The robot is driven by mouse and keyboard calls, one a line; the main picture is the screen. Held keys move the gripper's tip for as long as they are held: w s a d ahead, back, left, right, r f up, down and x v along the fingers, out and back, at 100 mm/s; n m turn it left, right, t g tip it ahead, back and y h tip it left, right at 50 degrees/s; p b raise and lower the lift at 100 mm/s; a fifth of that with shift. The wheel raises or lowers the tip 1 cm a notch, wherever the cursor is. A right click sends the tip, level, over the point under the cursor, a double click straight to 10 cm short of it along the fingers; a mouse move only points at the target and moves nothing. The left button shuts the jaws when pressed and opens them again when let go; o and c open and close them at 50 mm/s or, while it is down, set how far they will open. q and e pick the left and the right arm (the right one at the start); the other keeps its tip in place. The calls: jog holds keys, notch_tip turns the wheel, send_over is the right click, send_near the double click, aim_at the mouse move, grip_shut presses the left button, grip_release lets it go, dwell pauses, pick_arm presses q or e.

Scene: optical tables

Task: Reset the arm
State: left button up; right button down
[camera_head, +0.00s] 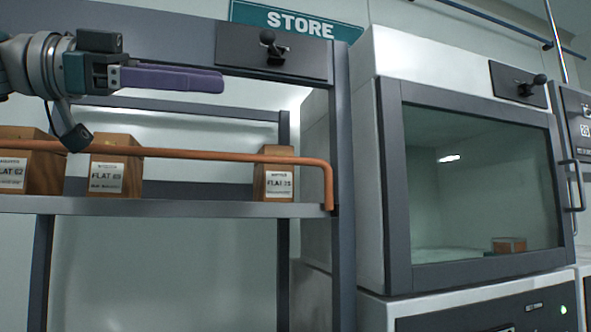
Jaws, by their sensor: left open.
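My left arm comes in from the upper left. Its gripper (205,81) is up in front of the store shelf, with its purple fingers pointing right. The fingers are seen side-on, nearly overlapping, and nothing shows between them. The gripper is open and is above the boxes and the copper-coloured rail, apart from them. My right gripper is not in view.
A metal shelf (180,208) holds wooden boxes labelled FLAT: one at left (40,150), one beside it (133,159) and one further right (285,159). The copper rail (220,156) runs before them. A glass-fronted cabinet (340,190) stands right, with a small box (508,245) inside.

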pick_arm(q)
notch_tip(320, 180, down, 27)
jog(key=s+d+n+y+p, duration=0.2)
jog(key=s+n+y, duration=0.1)
jog(key=n+y, duration=0.4)
jog(key=s+a+f+n+g+y+p, duration=0.15)
jog(key=s+f+n+y, duration=0.35)
jog(key=s+f, duration=0.65)
jog(key=s+a+f+n+y, duration=0.2)
jog(key=s+a+n, duration=0.1)
jog(key=s, duration=0.3)
jog(key=s+a+f+n+y+p, duration=0.1)
jog(key=s+a+f+n+y, duration=0.1)
jog(key=s, duration=0.5)
jog(key=a+n+y, duration=0.1)
jog(key=a, duration=0.1)
jog(key=shift+s+a+n, duration=0.2)
jog(key=shift+a+n, duration=0.1)
jog(key=shift+n, duration=0.1)
jog(key=shift+g, duration=0.25)
